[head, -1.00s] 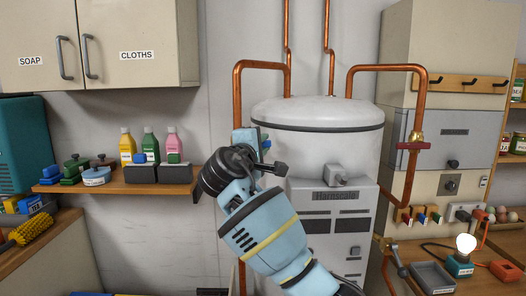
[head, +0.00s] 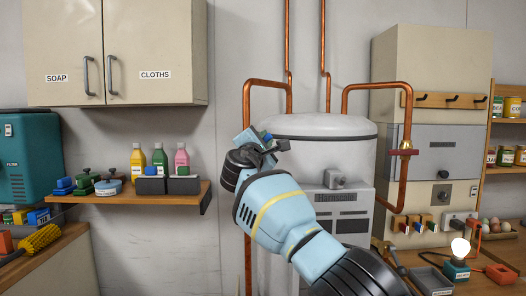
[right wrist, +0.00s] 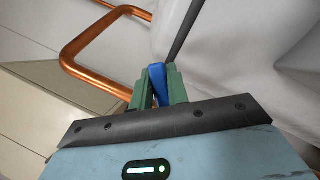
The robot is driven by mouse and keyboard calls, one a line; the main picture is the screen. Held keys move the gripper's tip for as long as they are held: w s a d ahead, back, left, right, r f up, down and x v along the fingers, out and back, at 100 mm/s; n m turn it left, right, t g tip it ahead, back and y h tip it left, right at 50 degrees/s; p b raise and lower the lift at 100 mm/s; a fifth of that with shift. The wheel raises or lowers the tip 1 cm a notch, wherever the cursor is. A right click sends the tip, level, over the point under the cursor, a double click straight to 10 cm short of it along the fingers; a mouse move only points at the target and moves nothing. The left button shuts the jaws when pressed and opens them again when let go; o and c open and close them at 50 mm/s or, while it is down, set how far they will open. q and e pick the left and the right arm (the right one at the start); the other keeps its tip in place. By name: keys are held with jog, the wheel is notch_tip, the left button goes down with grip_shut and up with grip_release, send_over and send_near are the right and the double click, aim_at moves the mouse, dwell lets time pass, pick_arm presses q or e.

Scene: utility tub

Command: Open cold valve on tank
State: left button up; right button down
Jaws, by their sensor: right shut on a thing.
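The tank (head: 330,128) is a white cylinder on the back wall, with copper pipes at its left and right. My right gripper (head: 264,140) is at the tank's upper left, by the left copper pipe (head: 246,100). In the right wrist view, its green fingers (right wrist: 157,88) are shut on a blue valve handle (right wrist: 157,74). The handle's lower part is hidden between the fingers. A little blue also shows beyond the gripper in the head view. A red-handled valve (head: 403,152) sits on the right copper pipe, apart from the gripper. My left gripper is not in view.
A shelf (head: 140,194) with bottles is left of my arm, below a wall cupboard (head: 115,50). A grey unit (head: 345,212) fronts the tank. A lit bulb (head: 460,247) and a tray (head: 430,280) stand on the right bench.

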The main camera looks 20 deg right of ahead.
aim_at(246, 125)
jog(key=shift+w+a+r+n+t, duration=0.1)
jog(key=shift+a+r+n+t, duration=0.15)
jog(key=shift+n, duration=0.45)
jog(key=shift+a+r+n+t, duration=0.15)
jog(key=shift+n+t, duration=0.1)
jog(key=shift+n, duration=0.25)
jog(key=shift+w+a+r+n+t+y+p, duration=0.1)
jog(key=shift+a+r+n+t+y+p, duration=0.15)
jog(key=shift+n, duration=0.35)
jog(key=shift+a+r+n+t+y+p, duration=0.15)
jog(key=shift+n+y, duration=0.2)
jog(key=shift+n, duration=0.25)
jog(key=n, duration=0.1)
jog(key=n+t, duration=0.1)
jog(key=shift+w+a+r+n+y, duration=0.1)
jog(key=shift+a+r+n+y, duration=0.2)
jog(key=shift+a+y, duration=0.1)
jog(key=n, duration=0.1)
jog(key=a+n+y, duration=0.1)
jog(key=n, duration=0.1)
jog(key=n+t+y, duration=0.1)
jog(key=shift+w+a+r+p, duration=0.15)
jog(key=shift+w+a+p, duration=0.1)
jog(key=shift+p, duration=0.15)
jog(key=shift+w+a+n+t+y, duration=0.1)
jog(key=shift+a+n+t+y, duration=0.2)
jog(key=shift+n, duration=0.55)
jog(key=shift+w+a+n+t+y, duration=0.15)
jog(key=shift+n+y, duration=0.25)
jog(key=shift+n, duration=0.45)
